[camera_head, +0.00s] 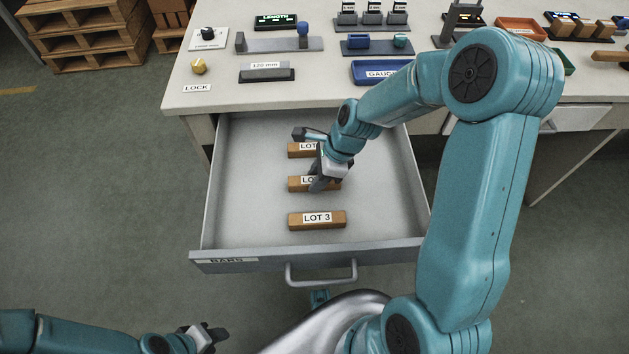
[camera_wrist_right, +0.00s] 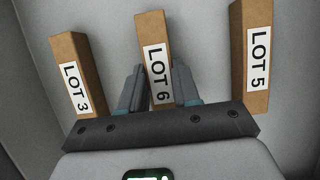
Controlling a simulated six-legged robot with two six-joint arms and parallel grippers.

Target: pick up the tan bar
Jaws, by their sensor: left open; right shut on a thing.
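Three tan-brown bars lie in the open drawer. The bar labelled LOT 3 (camera_head: 317,220) is nearest the drawer front. My right gripper (camera_head: 319,178) reaches down over the middle bar (camera_head: 299,184). In the right wrist view, my right gripper's fingers (camera_wrist_right: 157,80) are shut on either side of this bar, labelled LOT 6 (camera_wrist_right: 152,28). LOT 3 (camera_wrist_right: 77,58) lies to its left and LOT 5 (camera_wrist_right: 256,40) to its right, both apart from the fingers. In the head view, my wrist partly hides the far bar (camera_head: 300,150). My left gripper (camera_head: 214,334) is open and empty, low at the left.
The drawer (camera_head: 250,215) has raised walls and a front handle (camera_head: 321,275). Pallets (camera_head: 85,35) stand at the back left.

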